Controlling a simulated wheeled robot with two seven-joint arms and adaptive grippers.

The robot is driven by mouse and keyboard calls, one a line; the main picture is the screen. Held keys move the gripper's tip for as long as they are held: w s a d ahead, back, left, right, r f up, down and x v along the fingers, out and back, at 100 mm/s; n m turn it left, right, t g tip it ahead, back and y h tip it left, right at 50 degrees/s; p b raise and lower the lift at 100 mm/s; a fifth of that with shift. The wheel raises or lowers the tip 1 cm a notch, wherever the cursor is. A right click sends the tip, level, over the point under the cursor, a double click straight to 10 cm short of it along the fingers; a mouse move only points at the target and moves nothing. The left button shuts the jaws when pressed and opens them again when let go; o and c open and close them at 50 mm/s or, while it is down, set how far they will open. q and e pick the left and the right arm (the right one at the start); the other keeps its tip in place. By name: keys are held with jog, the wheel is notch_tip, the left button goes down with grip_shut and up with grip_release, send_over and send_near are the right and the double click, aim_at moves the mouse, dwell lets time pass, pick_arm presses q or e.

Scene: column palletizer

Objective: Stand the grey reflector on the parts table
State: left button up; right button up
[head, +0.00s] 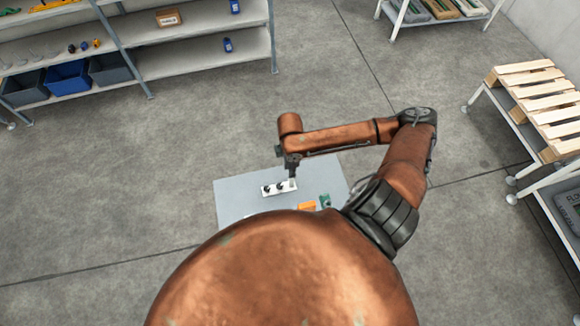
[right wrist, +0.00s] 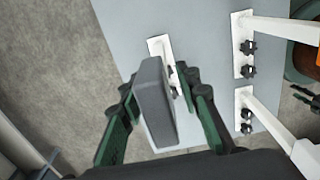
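A grey block, which I take to be the grey reflector (right wrist: 154,98), stands between the two green fingers of my right gripper (right wrist: 160,92) in the right wrist view. The fingers lie close against its two sides, and it looks held, slightly tilted in the picture. In the head view my right gripper (head: 289,170) is over the grey parts table (head: 235,197). The reflector cannot be made out there. A white plate with black knobs (head: 272,188) is just below this gripper.
White posts (right wrist: 282,28) on knobbed base plates stand on the tabletop. An orange item (head: 307,206) and a green item (head: 325,201) are at the table's near right. Shelving (head: 200,65) stands at the back left, a slatted pallet (head: 540,100) at right. The floor between is clear.

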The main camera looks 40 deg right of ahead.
notch_tip(320, 180, up, 12)
jog(key=shift+r, duration=0.15)
dwell(0.6)
